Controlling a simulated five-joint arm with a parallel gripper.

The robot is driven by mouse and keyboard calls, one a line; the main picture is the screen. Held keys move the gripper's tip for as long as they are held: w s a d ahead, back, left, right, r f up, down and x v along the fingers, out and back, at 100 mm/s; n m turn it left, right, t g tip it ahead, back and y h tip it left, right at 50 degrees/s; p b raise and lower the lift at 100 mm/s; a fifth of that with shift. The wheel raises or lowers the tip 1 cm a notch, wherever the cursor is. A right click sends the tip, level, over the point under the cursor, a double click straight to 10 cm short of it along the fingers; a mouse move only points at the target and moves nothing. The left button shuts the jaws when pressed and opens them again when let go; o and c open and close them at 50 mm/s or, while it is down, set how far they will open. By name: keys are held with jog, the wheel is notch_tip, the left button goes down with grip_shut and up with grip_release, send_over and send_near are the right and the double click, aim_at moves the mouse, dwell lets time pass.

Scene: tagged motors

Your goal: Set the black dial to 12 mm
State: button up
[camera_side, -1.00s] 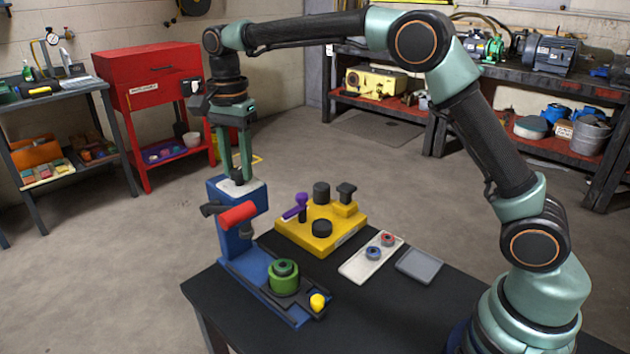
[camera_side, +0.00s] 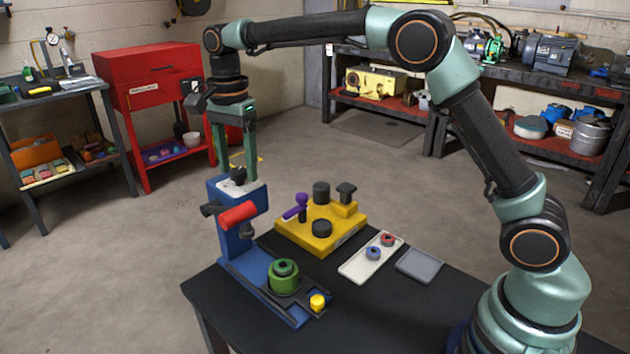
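A small black knob, which looks like the black dial (camera_side: 238,176), sits on the white top plate (camera_side: 251,188) of the blue stand (camera_side: 216,191). My gripper (camera_side: 238,171) points straight down over this plate. Its two green fingers are spread, one on each side of the knob, with a gap showing between. I cannot tell whether a finger touches the plate. The dial's marks and its setting are too small to read.
The stand carries a red handle (camera_side: 238,214), a green round part (camera_side: 284,277) and a yellow knob (camera_side: 317,302). A yellow block (camera_side: 290,231) with black knobs and a purple lever (camera_side: 296,209) is beside it. A white tray (camera_side: 352,270) and grey plate (camera_side: 418,265) lie right.

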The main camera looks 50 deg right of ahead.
aim_at(242, 170)
jog(key=shift+r, duration=0.1)
notch_tip(242, 170, up, 12)
dwell(0.8)
dwell(0.3)
jog(key=s+d+r+n+t, duration=0.1)
jog(key=s+d+n+t, duration=0.2)
jog(key=s+d+n, duration=0.6)
jog(key=s+d+f+n+t, duration=0.1)
jog(key=s+f+n+t, duration=0.1)
jog(key=s+f+n, duration=0.4)
jog(key=s+f, duration=0.5)
jog(key=s, duration=0.1)
jog(key=shift+s+d+f+t, duration=0.2)
jog(key=shift+s+t, duration=0.05)
jog(key=shift+t, duration=0.05)
